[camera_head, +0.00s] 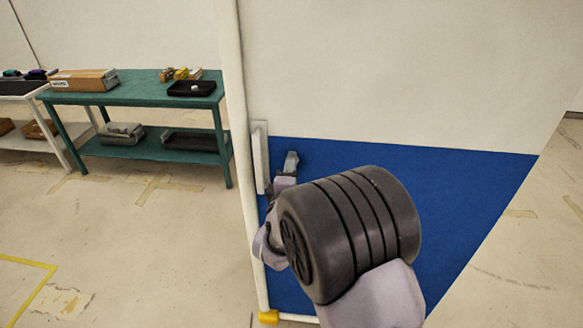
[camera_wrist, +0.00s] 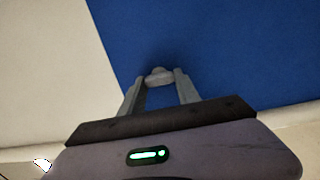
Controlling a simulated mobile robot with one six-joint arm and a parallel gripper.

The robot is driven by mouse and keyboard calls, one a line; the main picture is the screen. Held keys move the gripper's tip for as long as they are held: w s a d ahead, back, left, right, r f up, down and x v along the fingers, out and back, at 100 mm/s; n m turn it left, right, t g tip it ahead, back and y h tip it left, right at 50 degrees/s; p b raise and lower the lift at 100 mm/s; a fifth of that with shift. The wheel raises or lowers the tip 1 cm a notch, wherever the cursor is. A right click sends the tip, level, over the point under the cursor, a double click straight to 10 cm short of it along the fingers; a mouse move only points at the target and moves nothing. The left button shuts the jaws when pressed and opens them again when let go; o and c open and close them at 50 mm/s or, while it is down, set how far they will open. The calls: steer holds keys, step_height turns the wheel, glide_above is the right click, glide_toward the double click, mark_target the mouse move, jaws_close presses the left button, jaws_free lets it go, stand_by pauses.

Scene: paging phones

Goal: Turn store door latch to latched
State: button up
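The store door has a white upper panel (camera_head: 400,80) and a blue lower panel (camera_head: 440,190). In the wrist view a small grey knob-like piece (camera_wrist: 159,76), apparently the latch, stands out from the blue panel (camera_wrist: 230,45). My gripper (camera_wrist: 160,82) is open, with one finger on each side of this piece near the tips. I cannot tell whether the fingers touch it. In the head view my gripper (camera_head: 288,168) is at the blue panel near the door's left edge, and my arm hides much of it. The latch's set position cannot be read.
A pale upright handle or plate (camera_head: 260,157) is just left of my gripper, beside a white post (camera_head: 240,130) with a yellow foot (camera_head: 268,316). A green shelf table (camera_head: 135,95) with trays and boxes stands at the left. Floor at the right is clear.

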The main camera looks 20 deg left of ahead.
steer(key=o, duration=0.4)
steer(key=v, duration=1.7)
steer(key=shift+s, duration=0.25)
